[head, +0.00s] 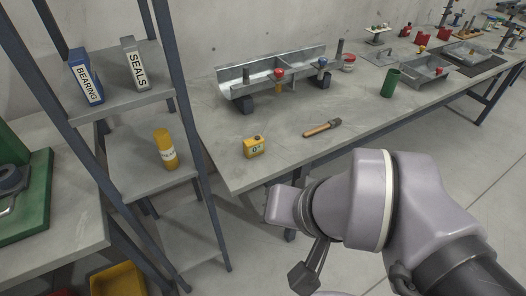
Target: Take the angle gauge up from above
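A small yellow block with a round pale mark on its face and a dark knob on top (253,147) stands upright near the front left edge of the long grey bench. It looks like the angle gauge, but it is too small to be sure. My gripper (304,277) hangs at the lower middle, below and to the right of it, in front of the bench and well apart from it. Only a dark finger part shows below my pale wrist. Whether it is open or shut cannot be made out.
A hammer (322,127) lies to the block's right on the bench (225,155). A long metal trough (245,82) stands behind, and a green cup (390,83) farther right. A shelf rack (150,155) with boxes and a yellow bottle (164,149) stands close on the left.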

